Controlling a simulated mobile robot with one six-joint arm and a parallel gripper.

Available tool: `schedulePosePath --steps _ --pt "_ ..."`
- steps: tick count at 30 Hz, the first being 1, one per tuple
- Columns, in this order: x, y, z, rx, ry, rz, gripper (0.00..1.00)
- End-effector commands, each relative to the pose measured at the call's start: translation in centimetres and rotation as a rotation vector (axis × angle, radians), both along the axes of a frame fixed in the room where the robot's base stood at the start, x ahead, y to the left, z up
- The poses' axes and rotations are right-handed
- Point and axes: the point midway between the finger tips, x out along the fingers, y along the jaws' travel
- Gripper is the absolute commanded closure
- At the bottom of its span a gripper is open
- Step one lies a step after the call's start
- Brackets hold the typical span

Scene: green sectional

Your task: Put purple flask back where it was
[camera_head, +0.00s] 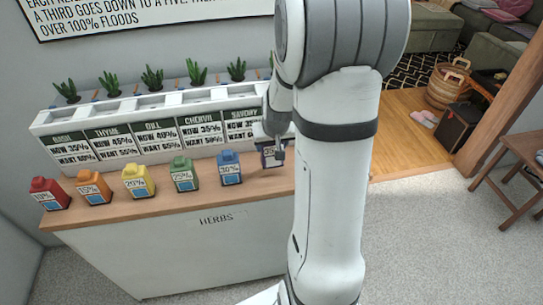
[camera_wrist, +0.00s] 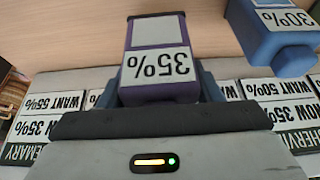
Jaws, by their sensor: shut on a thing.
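The purple flask (camera_wrist: 157,32) has a white 35% label, which appears upside down in the wrist view. My gripper (camera_wrist: 158,92) is shut on it, with one blue-grey finger on each side. In the head view the purple flask (camera_head: 271,155) is at the right end of the row of flasks, over the wooden counter top (camera_head: 265,184). My gripper (camera_head: 275,140) is at its upper part and my arm hides the area to its right. I cannot tell whether its base touches the counter.
The blue 30% flask (camera_head: 230,168) stands just left of it, with green (camera_head: 183,174), yellow (camera_head: 138,181), orange (camera_head: 94,188) and red (camera_head: 48,194) flasks further left. Behind them is a white planter (camera_head: 150,105) with labelled herb slots.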

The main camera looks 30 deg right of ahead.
Motion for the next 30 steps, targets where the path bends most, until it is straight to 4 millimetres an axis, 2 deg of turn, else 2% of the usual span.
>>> schedulePosePath --steps 10,22,23,30 --pt "-0.2 -0.5 -4.1 0.0 0.001 -0.013 0.69" --pt "-0.2 -0.7 -4.7 -0.001 -0.002 -0.015 0.69" --pt "-0.2 -0.7 -4.6 -0.001 -0.002 -0.015 0.39" --pt "-0.2 -0.7 -4.6 0.0 -0.001 -0.016 0.2"
